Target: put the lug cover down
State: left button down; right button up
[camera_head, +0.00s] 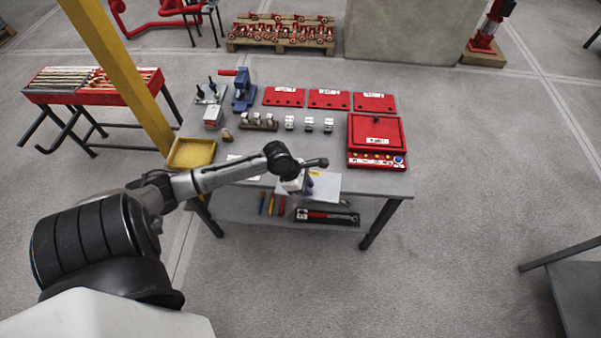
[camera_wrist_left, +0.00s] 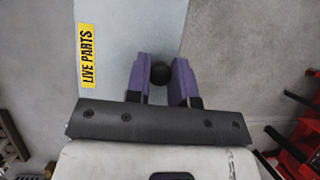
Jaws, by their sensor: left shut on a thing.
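The lug cover (camera_head: 326,187) is a light grey plate at the front edge of the workbench in the head view. In the left wrist view the cover (camera_wrist_left: 120,50) bears a yellow "LIVE PARTS" label and a round black knob (camera_wrist_left: 160,74). My left gripper (camera_head: 305,183) has its purple fingers on both sides of the knob and is shut on it; the fingers also show in the left wrist view (camera_wrist_left: 162,78). I cannot tell whether the cover touches the bench. My right gripper is not in view.
The workbench (camera_head: 245,165) carries a red case (camera_head: 377,135) at right, red plates (camera_head: 328,99) and a blue vise (camera_head: 243,90) at the back, small grey blocks (camera_head: 309,124) mid-bench, and a yellow tray (camera_head: 190,153) at left. Tools lie on its lower shelf.

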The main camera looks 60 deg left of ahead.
pick_arm(q)
jog(key=shift+n, duration=0.5)
jog(key=w+a+f+b, duration=0.1)
jog(key=a+f, duration=0.1)
jog(key=a, duration=0.2)
jog(key=w+a+f+b, duration=0.1)
jog(key=a+f, duration=0.2)
jog(key=a, duration=0.1)
jog(key=w+a+f+b, duration=0.1)
jog(key=a+f+b, duration=0.1)
jog(key=a+f, duration=0.1)
jog(key=shift+w+a, duration=0.4)
jog(key=shift+a, duration=0.35)
jog(key=shift+f+b, duration=0.5)
jog(key=shift+f, duration=1.55)
jog(key=c, duration=1)
grip_release()
